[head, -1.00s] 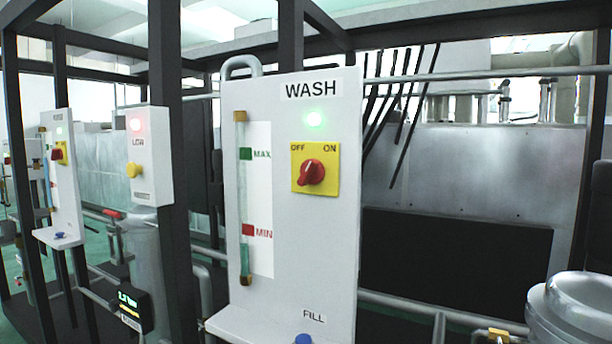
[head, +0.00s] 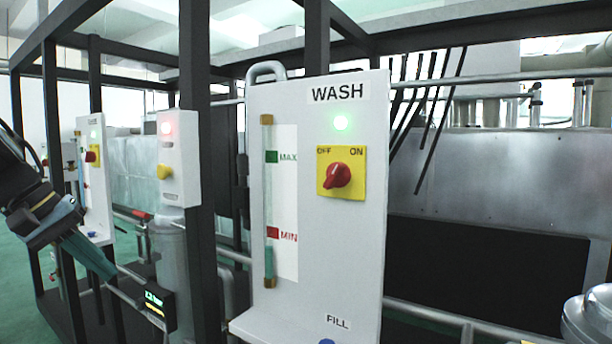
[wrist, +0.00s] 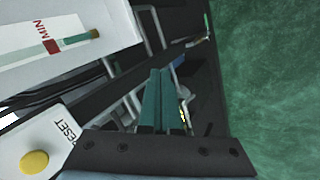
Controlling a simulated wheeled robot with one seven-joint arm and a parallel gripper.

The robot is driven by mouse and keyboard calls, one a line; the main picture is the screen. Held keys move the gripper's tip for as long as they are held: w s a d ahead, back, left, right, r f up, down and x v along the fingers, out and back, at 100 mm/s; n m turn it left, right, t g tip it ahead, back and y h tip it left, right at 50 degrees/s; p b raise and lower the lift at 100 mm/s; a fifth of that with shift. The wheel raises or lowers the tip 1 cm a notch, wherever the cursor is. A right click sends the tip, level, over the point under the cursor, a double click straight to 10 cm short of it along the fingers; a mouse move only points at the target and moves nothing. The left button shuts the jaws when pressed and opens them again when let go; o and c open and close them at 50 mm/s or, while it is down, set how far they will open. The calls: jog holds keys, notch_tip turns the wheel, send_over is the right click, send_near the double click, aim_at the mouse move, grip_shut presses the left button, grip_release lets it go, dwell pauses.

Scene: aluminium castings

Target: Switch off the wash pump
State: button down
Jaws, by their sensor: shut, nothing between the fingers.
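The white WASH panel (head: 345,250) stands upright right of centre in the head view. It carries a red rotary knob (head: 337,175) on a yellow plate (head: 356,187) marked OFF at left and ON at right. I cannot tell for sure which mark the knob points to. A green lamp (head: 341,123) above it is lit. My gripper (head: 112,276) is at the far left, well away from the knob, with its teal fingers shut and empty. The fingers also show shut in the wrist view (wrist: 160,78). The knob is not visible there.
A dark frame post (head: 195,240) and a white alarm box (head: 178,150) with a lit red lamp stand between my gripper and the WASH panel. A second switch panel (head: 97,195) is behind at left. The wrist view shows a yellow RESET button (wrist: 34,162) at lower left.

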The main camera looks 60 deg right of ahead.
jog(key=s+d+r+m+g+h, duration=0.2)
jog(key=s+d+r+m+g, duration=0.1)
jog(key=s+d+r, duration=0.4)
jog(key=s+d+r+m+g+h, duration=0.1)
jog(key=s+d+r+m+g, duration=0.3)
jog(key=s+d+r, duration=0.3)
jog(key=d+r, duration=0.5)
jog(key=r, duration=0.1)
jog(key=shift+s+h, duration=0.4)
jog(key=p, duration=0.4)
send_near(322, 170)
jog(key=x, duration=0.4)
jog(key=shift+s+d+f, duration=0.1)
jog(key=shift+s+d, duration=0.05)
jog(key=shift+d, duration=0.05)
jog(key=shift+s+a+f, duration=0.1)
jog(key=shift+s+f, duration=0.2)
jog(key=shift+s, duration=0.2)
jog(key=shift+s+a+f, duration=0.1)
jog(key=shift+s+f, duration=0.2)
jog(key=shift+s, duration=0.25)
jog(key=shift+s+f+p, duration=0.35)
jog(key=shift+s+f, duration=0.1)
jog(key=shift+f, duration=0.1)
